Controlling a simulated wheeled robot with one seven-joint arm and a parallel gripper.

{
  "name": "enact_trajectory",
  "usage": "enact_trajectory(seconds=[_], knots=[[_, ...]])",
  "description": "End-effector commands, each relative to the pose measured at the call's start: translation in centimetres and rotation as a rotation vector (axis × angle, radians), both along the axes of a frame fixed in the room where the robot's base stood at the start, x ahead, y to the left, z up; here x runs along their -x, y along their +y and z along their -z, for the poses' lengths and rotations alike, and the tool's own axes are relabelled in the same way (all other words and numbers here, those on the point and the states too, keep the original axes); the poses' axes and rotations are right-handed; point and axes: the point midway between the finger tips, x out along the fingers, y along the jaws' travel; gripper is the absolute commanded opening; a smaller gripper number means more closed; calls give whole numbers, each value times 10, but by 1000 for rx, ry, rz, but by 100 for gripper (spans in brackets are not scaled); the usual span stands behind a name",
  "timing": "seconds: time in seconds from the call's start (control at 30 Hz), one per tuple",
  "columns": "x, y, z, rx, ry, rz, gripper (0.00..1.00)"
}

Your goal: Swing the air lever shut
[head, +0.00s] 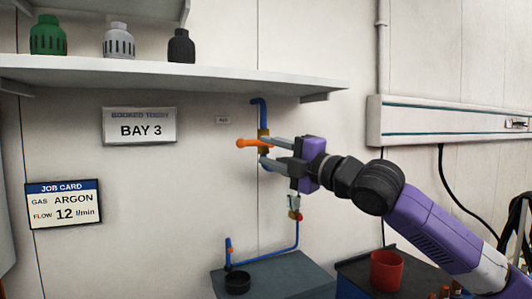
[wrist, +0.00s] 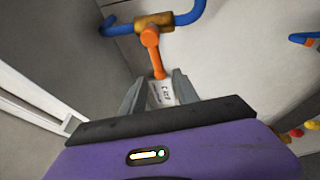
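The orange lever (head: 248,143) sits on a brass valve (head: 263,134) in a blue wall pipe (head: 263,108). In the head view it points left, across the upright pipe. In the wrist view the lever (wrist: 153,52) runs from the brass valve (wrist: 153,21) down toward my fingers. My gripper (head: 268,151) is open at the valve, its two grey fingers spread apart. In the wrist view, the lever's end appears between the fingertips of my gripper (wrist: 157,80). I cannot tell whether a finger touches it.
A shelf (head: 180,74) with several bottle-like items hangs above. A small wall label (head: 222,119) is left of the pipe. Below, another blue pipe with an orange handle (head: 229,250) stands by a grey bench (head: 290,272). A red cup (head: 386,268) stands below my arm.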

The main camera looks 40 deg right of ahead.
Motion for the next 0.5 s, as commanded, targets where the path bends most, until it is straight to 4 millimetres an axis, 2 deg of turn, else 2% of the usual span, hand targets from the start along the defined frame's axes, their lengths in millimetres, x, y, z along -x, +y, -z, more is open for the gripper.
enact_trajectory(seconds=[0.5], knots=[[0,1,-1,-28,0,-7,37]])
